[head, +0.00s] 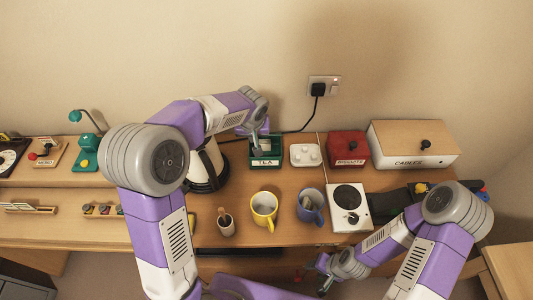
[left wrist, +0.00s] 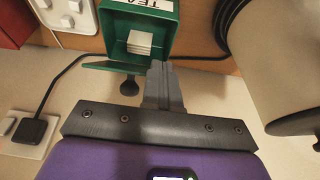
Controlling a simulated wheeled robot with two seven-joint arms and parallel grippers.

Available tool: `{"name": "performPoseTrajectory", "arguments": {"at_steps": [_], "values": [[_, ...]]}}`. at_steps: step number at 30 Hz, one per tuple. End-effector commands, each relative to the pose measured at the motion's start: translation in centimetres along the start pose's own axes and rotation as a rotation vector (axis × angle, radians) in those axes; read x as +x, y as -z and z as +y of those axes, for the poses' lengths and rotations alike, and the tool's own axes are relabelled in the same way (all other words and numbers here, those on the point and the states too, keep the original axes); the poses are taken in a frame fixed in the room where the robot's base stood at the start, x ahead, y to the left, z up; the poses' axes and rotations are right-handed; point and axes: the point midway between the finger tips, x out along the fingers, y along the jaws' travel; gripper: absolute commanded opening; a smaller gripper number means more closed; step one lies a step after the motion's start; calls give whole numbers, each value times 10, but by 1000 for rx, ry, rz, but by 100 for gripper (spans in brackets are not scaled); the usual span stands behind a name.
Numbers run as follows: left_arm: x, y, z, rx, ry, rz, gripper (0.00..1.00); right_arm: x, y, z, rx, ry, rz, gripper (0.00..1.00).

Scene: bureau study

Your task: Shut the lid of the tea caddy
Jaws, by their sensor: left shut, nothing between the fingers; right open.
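The green tea caddy (head: 266,163) stands at the back of the desk with its "TEA" label facing front. In the left wrist view the caddy (left wrist: 117,22) is open, with a pale stack inside. Its lid (left wrist: 108,67) stands raised on the wall side, its dark knob (left wrist: 129,86) pointing towards the wall. My left gripper (left wrist: 160,70) is shut and empty, its fingertips close by the lid's edge; I cannot tell whether they touch. In the head view the left gripper (head: 262,134) partly hides the lid. My right gripper (head: 322,274) is open, low at the desk's front.
A kettle (head: 207,165) stands left of the caddy. A yellow mug (head: 264,208) and a blue mug (head: 310,206) stand in front. A black cord runs behind.

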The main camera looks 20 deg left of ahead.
Motion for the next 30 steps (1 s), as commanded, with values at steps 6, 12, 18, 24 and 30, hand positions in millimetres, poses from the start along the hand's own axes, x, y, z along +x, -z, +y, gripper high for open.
{"name": "performPoseTrajectory", "arguments": {"at_steps": [6, 12, 18, 24, 30], "values": [[10, -13, 0, 1, 0, 0, 0, 16, 1, 6, 0, 0, 0, 44], [7, -12, 0, 0, -1, 2, 0, 14, 0, 5, 0, 0, 0, 44], [0, -9, 0, -1, -2, 3, 0, 8, 0, 3, 0, 0, 0, 44], [-20, -2, 0, -2, -2, 3, 0, -6, 0, -2, 0, 0, 0, 44], [-39, 4, 0, -2, -2, 2, 0, -20, -1, -7, 0, 0, 0, 44]]}}
